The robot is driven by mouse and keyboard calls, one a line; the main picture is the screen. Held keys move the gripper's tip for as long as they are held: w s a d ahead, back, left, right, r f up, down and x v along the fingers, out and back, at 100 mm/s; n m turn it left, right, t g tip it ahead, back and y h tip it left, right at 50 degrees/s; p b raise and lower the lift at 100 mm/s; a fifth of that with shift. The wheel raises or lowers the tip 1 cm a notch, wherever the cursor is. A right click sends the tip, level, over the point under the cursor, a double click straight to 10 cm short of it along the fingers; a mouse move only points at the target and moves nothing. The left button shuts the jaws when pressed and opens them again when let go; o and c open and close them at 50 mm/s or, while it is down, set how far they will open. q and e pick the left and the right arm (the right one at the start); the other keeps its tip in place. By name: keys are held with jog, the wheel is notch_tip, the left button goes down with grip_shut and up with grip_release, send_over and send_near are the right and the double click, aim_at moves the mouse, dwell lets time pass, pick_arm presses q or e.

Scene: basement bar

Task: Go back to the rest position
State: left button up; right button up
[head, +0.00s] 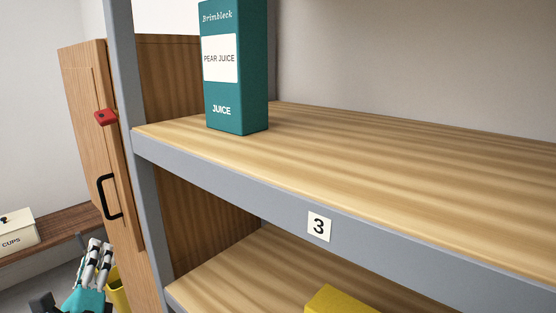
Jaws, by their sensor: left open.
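My left gripper (98,262) is at the lower left of the head view, with its pale fingers pointing up. It is open and I see nothing between its fingers. It is left of the shelf's grey post and apart from the shelf. My right gripper is not in the view. A teal pear juice carton (236,75) stands upright on the upper wooden shelf board (400,180), near its left end.
The shelf's front edge carries a label 3 (319,226). A yellow object (340,302) is on the lower board. A wooden cabinet door (98,140) with a black handle is left of the post. A cups box (14,233) sits on a bench; a yellow bin (118,290) is below.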

pick_arm(q)
jog(key=s+d+f+n+g+h, duration=0.1)
jog(key=s+f+n+g, duration=0.25)
jog(key=f, duration=0.35)
jog(key=s+d+f+n+g, duration=0.25)
jog(key=s+f+n, duration=0.2)
jog(key=f, duration=0.25)
jog(key=s+d+f+n+g+h, duration=0.1)
jog(key=s+f+n+g, duration=0.2)
jog(key=f+n, duration=0.25)
jog(key=s+d+f+n+g+h, duration=0.35)
jog(key=s+d+f, duration=0.2)
jog(key=s, duration=0.25)
jog(key=s+d+f+n+g+h, duration=0.2)
jog(key=s+d+f+n+g, duration=0.3)
jog(key=s, duration=0.3)
notch_tip(320, 180, down, 23)
jog(key=s+m+p, duration=0.1)
jog(key=s+p, duration=0.1)
jog(key=p, duration=0.2)
jog(key=s+a+f+g+p, duration=0.1)
jog(key=s+a+f+p, duration=0.1)
jog(key=s+f, duration=1.1)
jog(key=s, duration=0.3)
jog(key=shift+s+a+y, duration=0.15)
jog(key=shift+y, duration=0.2)
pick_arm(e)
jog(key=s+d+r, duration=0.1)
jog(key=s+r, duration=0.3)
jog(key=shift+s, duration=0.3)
